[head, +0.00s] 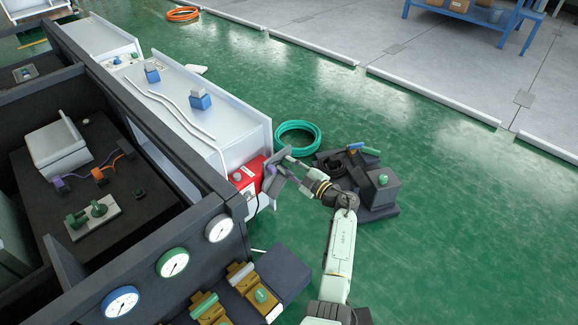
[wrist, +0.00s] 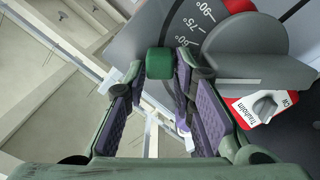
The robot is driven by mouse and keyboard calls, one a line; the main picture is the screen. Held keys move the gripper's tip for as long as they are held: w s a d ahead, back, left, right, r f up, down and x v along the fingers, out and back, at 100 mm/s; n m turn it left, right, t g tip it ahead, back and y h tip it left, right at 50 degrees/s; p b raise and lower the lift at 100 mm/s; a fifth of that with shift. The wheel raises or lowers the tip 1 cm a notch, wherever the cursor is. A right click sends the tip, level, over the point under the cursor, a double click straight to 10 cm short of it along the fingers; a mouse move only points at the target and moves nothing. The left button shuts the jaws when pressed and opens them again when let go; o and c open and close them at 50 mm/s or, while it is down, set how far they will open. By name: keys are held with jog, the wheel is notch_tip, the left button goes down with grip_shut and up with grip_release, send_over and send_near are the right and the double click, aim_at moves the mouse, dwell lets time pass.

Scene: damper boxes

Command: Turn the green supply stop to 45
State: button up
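The green stop (wrist: 160,62) is a short rounded block at the edge of a grey dial plate (wrist: 248,50) in the wrist view. The visible marks on the dial's dark scale read -90, -75 and -60, and the stop is beyond the -60 mark. My gripper (wrist: 160,80) is open, with its purple-padded fingers on either side of the stop. I cannot tell whether either finger touches it. In the head view my gripper (head: 283,172) is in front of the red box (head: 247,178), and the stop cannot be made out clearly there.
A red-and-white label with a grey knob (wrist: 264,106) is right of my gripper. In the head view, a dark box with a green button (head: 382,187) stands to the right, and a coiled green hose (head: 297,136) lies behind. Pressure gauges (head: 173,263) line the dark bench front.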

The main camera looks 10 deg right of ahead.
jog(key=o, duration=0.3)
